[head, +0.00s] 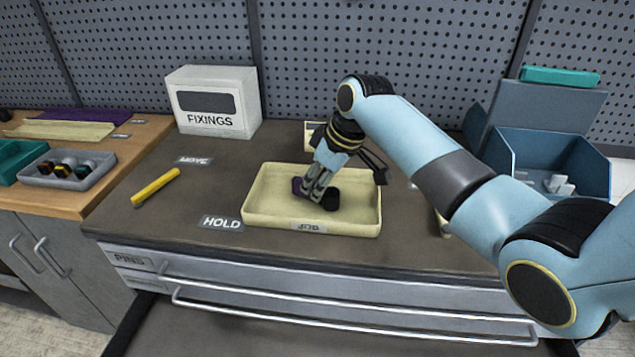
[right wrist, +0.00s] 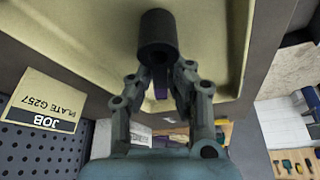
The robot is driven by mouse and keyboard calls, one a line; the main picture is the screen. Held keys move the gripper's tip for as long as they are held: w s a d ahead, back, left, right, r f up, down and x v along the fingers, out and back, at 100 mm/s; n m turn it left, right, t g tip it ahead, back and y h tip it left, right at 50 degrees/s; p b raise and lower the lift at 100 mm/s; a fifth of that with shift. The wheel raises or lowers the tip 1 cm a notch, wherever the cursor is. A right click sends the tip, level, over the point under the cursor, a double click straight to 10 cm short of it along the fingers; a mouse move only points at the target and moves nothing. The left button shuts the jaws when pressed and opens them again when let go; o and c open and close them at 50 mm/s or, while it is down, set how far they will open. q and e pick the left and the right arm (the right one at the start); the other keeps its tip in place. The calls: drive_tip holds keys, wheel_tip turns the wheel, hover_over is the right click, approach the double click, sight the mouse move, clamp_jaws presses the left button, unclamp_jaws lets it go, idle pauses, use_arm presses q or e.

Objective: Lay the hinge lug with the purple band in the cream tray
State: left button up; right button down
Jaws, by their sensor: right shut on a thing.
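The cream tray (head: 256,212) sits on the dark worktop with a "JOB" label on its front wall. My right gripper (head: 317,194) reaches down into it and is shut on the hinge lug (head: 331,200), a dark cylinder with a purple part. Purple shows at the fingers' left side in the head view. In the right wrist view the lug (right wrist: 158,38) sits at the fingertips, with purple between the fingers, over the tray floor (right wrist: 75,25). I cannot tell whether the lug touches the floor. My left gripper is not in view.
A white "FIXINGS" box (head: 214,101) stands behind left. A yellow bar (head: 156,187) lies left of the tray. A grey tray (head: 68,181) with several banded pieces is far left. A blue bin (head: 548,165) stands right. A job card (right wrist: 42,102) stands behind the tray.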

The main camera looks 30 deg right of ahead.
drive_tip(key=c, duration=1.7)
unclamp_jaws()
drive_tip(key=shift+f, duration=0.1)
drive_tip(key=o, duration=0.4)
drive_tip(key=shift+o, duration=0.2)
drive_tip(key=v, duration=1.2)
drive_tip(key=shift+s, duration=0.1)
